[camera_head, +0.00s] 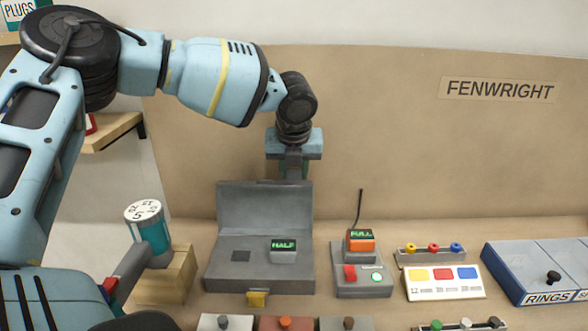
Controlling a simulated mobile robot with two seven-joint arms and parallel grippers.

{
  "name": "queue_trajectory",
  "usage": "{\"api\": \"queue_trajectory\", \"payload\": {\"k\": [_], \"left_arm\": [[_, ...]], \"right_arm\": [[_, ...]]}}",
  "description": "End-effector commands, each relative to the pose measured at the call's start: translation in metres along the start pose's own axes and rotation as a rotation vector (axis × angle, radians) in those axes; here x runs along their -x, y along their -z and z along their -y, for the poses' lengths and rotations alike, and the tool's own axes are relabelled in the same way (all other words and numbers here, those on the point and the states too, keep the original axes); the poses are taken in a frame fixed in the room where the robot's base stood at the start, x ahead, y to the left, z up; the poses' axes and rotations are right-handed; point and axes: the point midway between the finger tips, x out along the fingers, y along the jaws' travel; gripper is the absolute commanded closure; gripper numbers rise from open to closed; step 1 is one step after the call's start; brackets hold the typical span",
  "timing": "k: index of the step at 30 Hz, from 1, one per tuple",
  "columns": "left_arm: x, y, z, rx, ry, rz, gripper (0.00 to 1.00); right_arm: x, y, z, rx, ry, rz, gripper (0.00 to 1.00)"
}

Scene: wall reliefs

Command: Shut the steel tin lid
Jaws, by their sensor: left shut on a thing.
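The steel tin (219,269) is a grey box on the bench in the middle, with a yellow latch (257,299) on its front. Its lid (250,210) is open and stands nearly upright at the back. Inside are a dark square recess and a grey block with a green "HALF" display (284,250). My left gripper (293,172) points down at the right part of the lid's top edge and is shut on the lid. The fingertips are partly hidden there.
Right of the tin stands a grey unit (343,292) with an orange "FULL" block (361,241) and a thin antenna. A teal dial cylinder (151,237) is at the left by a wooden block (178,277). A blue box (528,284) is far right. Knobbed boxes line the front.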

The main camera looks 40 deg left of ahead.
Motion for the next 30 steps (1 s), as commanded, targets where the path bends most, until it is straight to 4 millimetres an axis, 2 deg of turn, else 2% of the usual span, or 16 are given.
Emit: {"api": "queue_trajectory", "payload": {"k": [17,30], "left_arm": [[0.012,0.011,0.0,-0.002,0.0,-0.003,1.0],[0.036,0.051,-0.001,-0.004,-0.001,-0.008,1.0]], "right_arm": [[0.004,0.009,0.0,0.002,-0.002,-0.013,0.47],[0.015,0.026,-0.001,0.007,-0.005,-0.038,0.47]]}}
